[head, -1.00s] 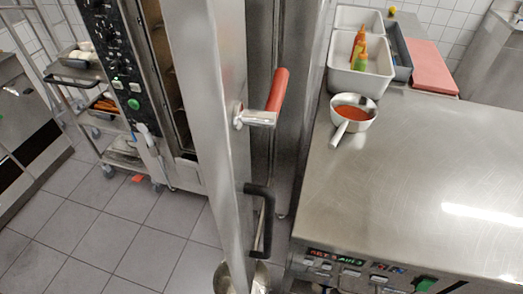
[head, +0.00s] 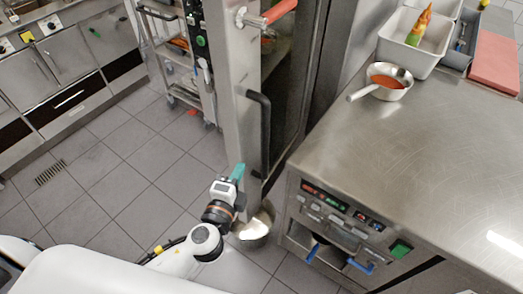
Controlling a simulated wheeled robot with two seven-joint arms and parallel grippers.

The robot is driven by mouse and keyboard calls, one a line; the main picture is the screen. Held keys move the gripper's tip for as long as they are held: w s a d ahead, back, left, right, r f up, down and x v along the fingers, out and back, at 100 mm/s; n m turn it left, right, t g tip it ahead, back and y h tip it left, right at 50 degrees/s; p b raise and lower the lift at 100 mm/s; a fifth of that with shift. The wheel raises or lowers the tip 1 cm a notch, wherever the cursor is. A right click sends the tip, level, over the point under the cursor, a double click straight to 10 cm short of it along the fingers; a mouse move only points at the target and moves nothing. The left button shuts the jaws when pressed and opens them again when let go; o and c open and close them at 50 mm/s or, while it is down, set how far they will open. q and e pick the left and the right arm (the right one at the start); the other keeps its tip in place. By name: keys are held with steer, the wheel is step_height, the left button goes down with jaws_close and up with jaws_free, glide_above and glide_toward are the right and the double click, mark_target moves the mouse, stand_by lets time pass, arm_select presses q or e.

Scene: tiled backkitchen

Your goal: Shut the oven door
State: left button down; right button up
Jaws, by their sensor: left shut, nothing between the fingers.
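The oven door (head: 237,95) stands open, seen nearly edge-on as a tall steel slab. My left gripper (head: 238,173) has teal fingers that are shut and empty. It is at the lower part of the door, in front of its edge; I cannot tell if it touches. My right gripper is out of view.
A steel counter (head: 420,150) stands right of the door, with a pan of red sauce (head: 387,81) and a white container (head: 411,50) on it. A metal pot (head: 254,228) is low behind my left gripper. Tiled floor (head: 120,180) is open to the left.

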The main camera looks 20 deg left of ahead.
mark_target(252, 137)
arm_select(q)
step_height(252, 137, up, 4)
steer(key=s+d+t, duration=0.1)
steer(key=w+p, duration=0.3)
steer(key=w, duration=0.7)
